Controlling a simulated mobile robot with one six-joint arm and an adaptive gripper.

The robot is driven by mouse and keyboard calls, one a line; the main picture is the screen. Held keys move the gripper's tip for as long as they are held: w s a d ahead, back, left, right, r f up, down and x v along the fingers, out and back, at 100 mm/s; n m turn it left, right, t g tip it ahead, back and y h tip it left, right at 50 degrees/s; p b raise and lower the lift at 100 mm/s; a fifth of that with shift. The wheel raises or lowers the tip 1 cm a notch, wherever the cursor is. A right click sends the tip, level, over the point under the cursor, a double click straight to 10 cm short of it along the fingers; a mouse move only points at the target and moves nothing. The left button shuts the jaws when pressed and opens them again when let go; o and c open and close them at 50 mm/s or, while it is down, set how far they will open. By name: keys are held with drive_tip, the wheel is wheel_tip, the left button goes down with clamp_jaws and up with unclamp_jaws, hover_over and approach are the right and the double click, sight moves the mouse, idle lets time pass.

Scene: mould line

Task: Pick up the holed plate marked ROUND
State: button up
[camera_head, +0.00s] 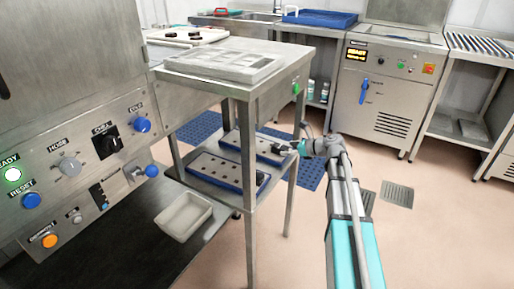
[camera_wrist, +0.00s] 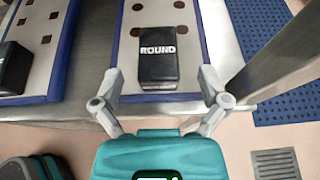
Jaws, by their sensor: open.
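The holed plate marked ROUND (camera_wrist: 180,18) is white with round holes and a blue edge. A black block (camera_wrist: 158,68) with white ROUND lettering sits at its near end. In the head view this plate (camera_head: 254,141) lies at the back of the table's lower shelf. My gripper (camera_wrist: 160,74) is open, its fingers on either side of the black block with a gap on each side. It also shows in the head view (camera_head: 296,147) at the shelf's right end. Whether the fingertips are level with the block I cannot tell.
A second plate (camera_wrist: 37,48) with square holes and its own black block (camera_wrist: 12,67) lies to the left. A steel table leg (camera_wrist: 285,58) stands close on the right. Blue mats (camera_wrist: 290,102) and a floor grate (camera_wrist: 275,163) lie below.

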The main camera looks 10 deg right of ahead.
sight(276, 145)
drive_tip(key=shift+b+x, duration=0.75)
drive_tip(key=shift+x, duration=1.75)
drive_tip(key=shift+r, duration=0.1)
clamp_jaws()
drive_tip(key=shift+r, duration=0.2)
wheel_tip(276, 145, up, 2)
drive_tip(key=p, duration=0.2)
drive_tip(key=shift+a+p, duration=0.1)
drive_tip(key=shift+p, duration=0.2)
drive_tip(key=s+d+r+p, duration=0.1)
drive_tip(key=r+p, duration=0.1)
drive_tip(key=s+r+p, duration=0.1)
drive_tip(key=r+p, duration=0.1)
drive_tip(key=s+d+r+p, duration=0.1)
drive_tip(key=s+r+p, duration=0.1)
drive_tip(key=shift+d+r+p, duration=0.3)
drive_tip(key=shift+r, duration=0.1)
drive_tip(key=s+d+r+p, duration=0.4)
drive_tip(key=s+d, duration=0.1)
drive_tip(key=s, duration=0.2)
drive_tip(key=shift+s, duration=0.35)
drive_tip(key=shift+d+f, duration=0.1)
